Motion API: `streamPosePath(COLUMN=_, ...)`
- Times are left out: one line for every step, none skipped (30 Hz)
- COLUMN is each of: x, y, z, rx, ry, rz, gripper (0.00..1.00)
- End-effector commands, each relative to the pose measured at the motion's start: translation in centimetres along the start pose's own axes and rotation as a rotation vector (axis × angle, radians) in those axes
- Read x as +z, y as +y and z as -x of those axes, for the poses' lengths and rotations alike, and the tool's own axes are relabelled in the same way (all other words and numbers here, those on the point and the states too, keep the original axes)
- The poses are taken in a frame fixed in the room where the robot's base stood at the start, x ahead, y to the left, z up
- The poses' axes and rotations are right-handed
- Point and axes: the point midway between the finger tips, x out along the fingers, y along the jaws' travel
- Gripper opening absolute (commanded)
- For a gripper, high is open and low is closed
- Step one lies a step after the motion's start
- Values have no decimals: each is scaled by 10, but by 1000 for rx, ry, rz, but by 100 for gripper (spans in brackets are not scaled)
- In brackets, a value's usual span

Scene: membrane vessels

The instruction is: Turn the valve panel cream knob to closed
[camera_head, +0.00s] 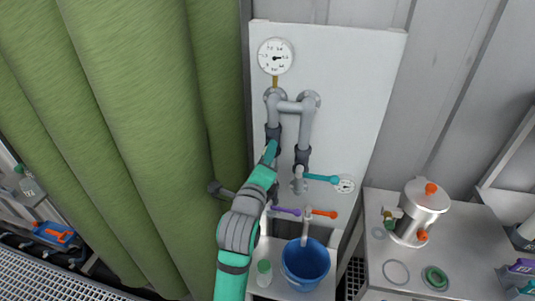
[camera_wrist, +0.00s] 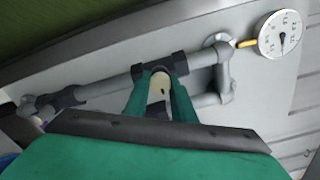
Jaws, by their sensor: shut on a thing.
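The valve panel (camera_head: 345,90) is a white upright board with grey pipes. The cream knob (camera_wrist: 160,84) shows in the wrist view on a dark valve body (camera_wrist: 158,67), with a small dark mark on its face. My gripper (camera_wrist: 160,92) has its two teal fingers on either side of the knob, shut on it. In the head view my gripper (camera_head: 270,152) reaches the left pipe of the panel, and the knob is hidden behind it.
A teal lever (camera_head: 320,178) sticks out on the right pipe. Purple (camera_head: 287,210) and orange (camera_head: 325,214) levers sit below, above a blue bucket (camera_head: 305,265). Gauges (camera_head: 275,57) are on the panel. A green curtain (camera_head: 130,130) hangs close at left.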

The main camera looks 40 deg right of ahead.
Motion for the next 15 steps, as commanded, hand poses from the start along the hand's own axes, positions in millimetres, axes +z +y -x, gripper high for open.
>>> streamPosePath(x=0, y=1, z=0, rx=1, ry=-1, rz=-27, gripper=1)
streamPosePath(x=1, y=1, z=0, rx=2, ry=-1, rz=-44, gripper=1)
streamPosePath(x=1, y=1, z=0, rx=2, ry=-2, rz=-63, gripper=1)
streamPosePath(x=1, y=1, z=0, rx=2, ry=-2, rz=-77, gripper=1)
streamPosePath(x=1, y=1, z=0, rx=2, ry=-2, rz=-89, gripper=1)
streamPosePath(x=1, y=1, z=0, rx=2, ry=-1, rz=-103, gripper=1)
streamPosePath(x=1, y=2, z=0, rx=2, ry=-1, rz=-114, gripper=1)
streamPosePath(x=1, y=2, z=0, rx=2, ry=-1, rz=-122, gripper=1)
streamPosePath(x=1, y=2, z=0, rx=2, ry=-1, rz=-132, gripper=1)
streamPosePath(x=1, y=2, z=0, rx=3, ry=-1, rz=-139, gripper=1)
streamPosePath(x=1, y=2, z=0, rx=3, ry=-1, rz=-145, gripper=1)
streamPosePath(x=1, y=2, z=0, rx=3, ry=-1, rz=-151, gripper=1)
streamPosePath(x=1, y=2, z=1, rx=3, ry=-1, rz=-154, gripper=1)
streamPosePath(x=1, y=2, z=1, rx=3, ry=-1, rz=-157, gripper=1)
streamPosePath(x=1, y=2, z=1, rx=3, ry=-1, rz=-160, gripper=1)
